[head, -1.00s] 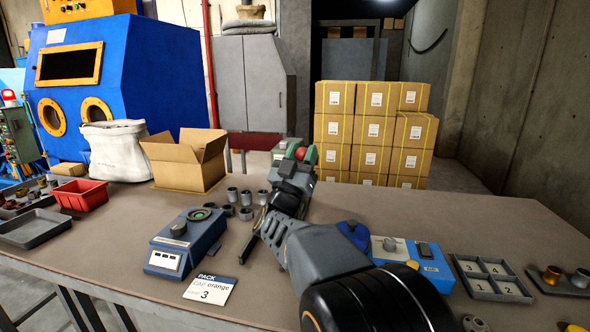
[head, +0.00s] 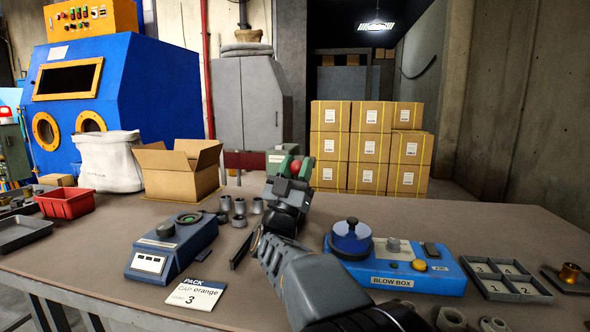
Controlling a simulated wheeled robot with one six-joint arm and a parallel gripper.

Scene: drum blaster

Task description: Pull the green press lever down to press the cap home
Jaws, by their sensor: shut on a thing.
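My gripper (head: 296,172) is at the far side of the table, shut on a small red ball (head: 297,166) that looks like the lever's knob. Dark green parts flank the ball; I cannot tell whether they are finger pads or lever. The grey-green press body (head: 276,159) shows just behind and left of my gripper, largely covered by it. The lever's arm, the cap and the pressing spot are hidden behind my gripper and wrist.
A blue scale-like device (head: 165,250) and several grey cups (head: 240,207) stand left of my arm. The blue blow box (head: 440,272) is close on its right, with a divided tray (head: 510,290) beyond. An open carton (head: 180,172) stands back left.

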